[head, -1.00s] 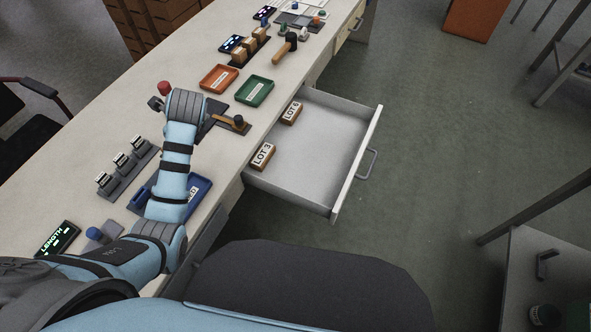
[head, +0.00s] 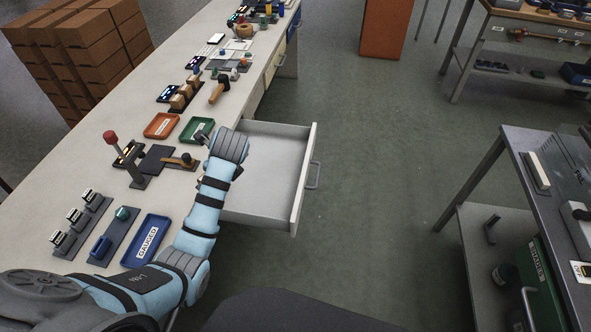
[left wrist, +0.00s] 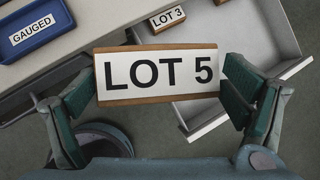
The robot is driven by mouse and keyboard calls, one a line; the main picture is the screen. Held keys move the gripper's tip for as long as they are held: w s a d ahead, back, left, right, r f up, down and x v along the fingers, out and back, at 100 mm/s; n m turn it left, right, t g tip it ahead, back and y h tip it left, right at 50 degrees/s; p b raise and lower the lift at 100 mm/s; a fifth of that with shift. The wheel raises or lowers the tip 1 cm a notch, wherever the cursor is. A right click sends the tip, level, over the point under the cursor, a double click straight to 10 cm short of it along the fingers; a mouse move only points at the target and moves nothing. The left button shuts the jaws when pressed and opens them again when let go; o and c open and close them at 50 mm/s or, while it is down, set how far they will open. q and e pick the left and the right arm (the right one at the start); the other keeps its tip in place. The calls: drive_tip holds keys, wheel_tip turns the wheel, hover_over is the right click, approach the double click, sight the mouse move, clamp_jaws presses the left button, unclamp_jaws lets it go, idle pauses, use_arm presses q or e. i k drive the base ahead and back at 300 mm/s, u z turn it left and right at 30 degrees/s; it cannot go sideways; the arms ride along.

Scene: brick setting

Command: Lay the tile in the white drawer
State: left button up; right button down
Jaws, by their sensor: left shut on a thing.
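The white drawer (head: 297,190) stands open from the front of the bench in the head view, and part of it shows in the left wrist view (left wrist: 262,32). My left gripper (head: 204,137) is at the drawer's bench side in the head view, with my arm crossing in front. In the left wrist view my left gripper (left wrist: 160,88) is shut on a wooden tile (left wrist: 157,76) with a white "LOT 5" label. That tile is hidden in the head view. A "LOT 3" tile (left wrist: 168,18) shows beyond it in the left wrist view. My right gripper is not in view.
An orange tray (head: 163,126) and a green tray (head: 197,130) lie on the bench behind the drawer. A blue "GAUGED" tray (head: 147,240) is nearer. A lever with a red knob (head: 110,137) stands up from the bench. The floor right of the drawer is clear.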

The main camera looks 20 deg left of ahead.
sight(271, 169)
drive_tip(key=z, duration=0.15)
drive_tip(key=i, duration=3.9)
drive_tip(key=u, duration=3.4)
